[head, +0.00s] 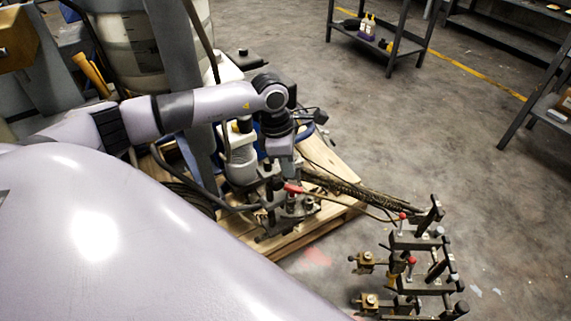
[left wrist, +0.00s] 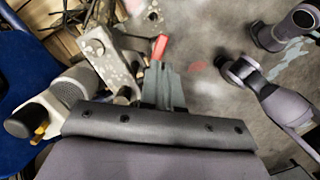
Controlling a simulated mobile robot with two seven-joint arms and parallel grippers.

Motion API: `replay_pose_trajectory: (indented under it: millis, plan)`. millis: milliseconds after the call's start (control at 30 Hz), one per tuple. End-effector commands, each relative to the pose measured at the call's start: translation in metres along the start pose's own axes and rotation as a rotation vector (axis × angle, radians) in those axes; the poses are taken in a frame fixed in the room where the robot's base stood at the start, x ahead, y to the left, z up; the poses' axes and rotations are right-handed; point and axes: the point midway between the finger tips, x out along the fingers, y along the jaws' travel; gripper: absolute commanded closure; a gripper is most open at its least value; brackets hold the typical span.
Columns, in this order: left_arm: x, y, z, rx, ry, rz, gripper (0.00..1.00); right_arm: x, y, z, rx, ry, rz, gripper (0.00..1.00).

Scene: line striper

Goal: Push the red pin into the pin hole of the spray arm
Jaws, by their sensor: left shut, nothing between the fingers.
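The red pin (left wrist: 160,46) shows in the left wrist view just beyond my left gripper's fingertips. Its red end also shows in the head view (head: 293,188), beside the metal assembly at the pallet's front. A worn grey metal bar with round holes (left wrist: 98,47), apparently part of the spray arm, lies left of the pin in the wrist view. How deep the pin sits, and the pin hole itself, I cannot make out. My left gripper (left wrist: 161,66) is shut, with nothing between its fingers, and points at the pin.
A wooden pallet (head: 335,207) carries the machine, with hoses and a white tank (head: 135,45) around my left arm. A separate dark metal frame with red knobs (head: 420,240) stands at the lower right. Shelves stand at the back. Open concrete floor lies between.

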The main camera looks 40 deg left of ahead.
Motion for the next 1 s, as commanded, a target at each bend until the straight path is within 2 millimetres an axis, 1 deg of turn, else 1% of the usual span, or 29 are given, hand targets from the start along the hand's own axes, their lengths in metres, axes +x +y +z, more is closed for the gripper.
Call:
replay_pose_trajectory:
  millis: [33,100,233,367,567,800,1000]
  plan:
    - [-0.002,0.0,0.007,0.006,0.041,0.001,1.0,0.001,0.0,0.001,0.0,0.0,0.0,0.43]
    - [-0.004,0.0,0.01,0.004,0.103,0.004,1.0,0.001,0.0,0.002,0.0,0.0,0.0,0.43]
    - [-0.009,0.001,0.012,-0.002,0.177,0.013,1.0,0.002,0.0,0.003,0.0,0.0,0.0,0.43]
    - [-0.006,0.001,0.011,-0.004,0.189,0.014,1.0,0.004,0.0,0.005,0.0,0.0,0.0,0.43]
    - [0.007,0.001,0.009,-0.004,0.187,0.013,1.0,0.009,0.001,0.012,0.0,0.0,0.0,0.43]
    - [0.03,0.001,0.005,-0.004,0.186,0.012,1.0,0.019,0.002,0.026,0.0,0.0,0.0,0.43]
    - [0.044,0.002,0.002,-0.004,0.185,0.013,1.0,0.025,0.002,0.034,0.0,0.0,0.0,0.43]
